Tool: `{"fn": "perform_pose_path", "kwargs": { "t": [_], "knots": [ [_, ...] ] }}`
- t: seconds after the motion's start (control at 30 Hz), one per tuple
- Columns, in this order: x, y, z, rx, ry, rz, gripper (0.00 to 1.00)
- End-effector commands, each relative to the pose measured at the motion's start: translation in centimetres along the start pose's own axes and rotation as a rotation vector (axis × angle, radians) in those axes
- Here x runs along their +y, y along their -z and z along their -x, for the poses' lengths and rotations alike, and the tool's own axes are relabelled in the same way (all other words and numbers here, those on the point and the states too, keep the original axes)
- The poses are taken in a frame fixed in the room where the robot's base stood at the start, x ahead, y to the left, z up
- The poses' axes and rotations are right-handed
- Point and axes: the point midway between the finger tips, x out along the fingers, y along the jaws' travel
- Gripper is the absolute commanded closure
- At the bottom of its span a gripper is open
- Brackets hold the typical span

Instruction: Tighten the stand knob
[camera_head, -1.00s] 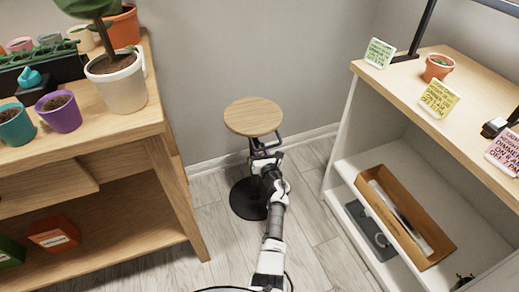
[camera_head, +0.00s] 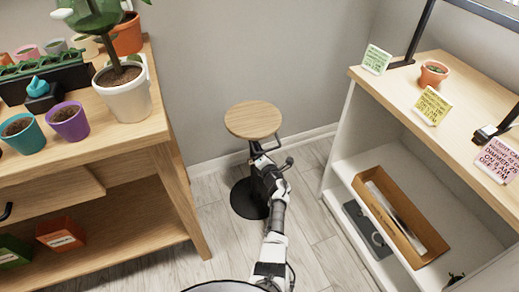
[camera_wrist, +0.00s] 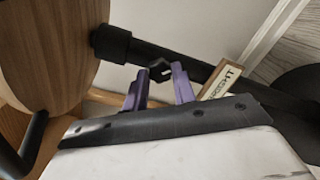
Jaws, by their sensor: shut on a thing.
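The stand has a round wooden top (camera_head: 253,120), a black pole (camera_wrist: 195,62) and a round dark base (camera_head: 247,199). In the wrist view the stand lies sideways, with its top (camera_wrist: 50,50) at the left. The small black stand knob (camera_wrist: 160,69) sits by the pole, between the purple fingertips of my gripper (camera_wrist: 160,80). My gripper is shut on the knob. In the head view my gripper (camera_head: 260,165) is under the wooden top beside the pole, and the arm hides the knob.
A label (camera_wrist: 222,80) is by the pole. A wooden plant bench (camera_head: 130,130) stands left and a shelf unit (camera_head: 345,140) right. Its lower shelf holds a cardboard box (camera_head: 400,215). Grey floor (camera_head: 315,225) lies free between them.

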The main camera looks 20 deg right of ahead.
Motion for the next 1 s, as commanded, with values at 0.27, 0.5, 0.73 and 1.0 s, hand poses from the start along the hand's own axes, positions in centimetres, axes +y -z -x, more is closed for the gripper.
{"fn": "perform_pose_path", "kwargs": {
  "t": [0.27, 0.5, 0.73, 1.0],
  "knots": [
    [0.23, -0.29, -0.08, 0.015, 0.002, -0.260, 0.96],
    [0.24, -0.33, -0.12, 0.029, 0.004, -0.485, 0.96],
    [0.22, -0.36, -0.14, 0.042, 0.005, -0.704, 0.96],
    [0.13, -0.38, -0.13, 0.057, 0.007, -0.959, 0.96]
  ]
}}
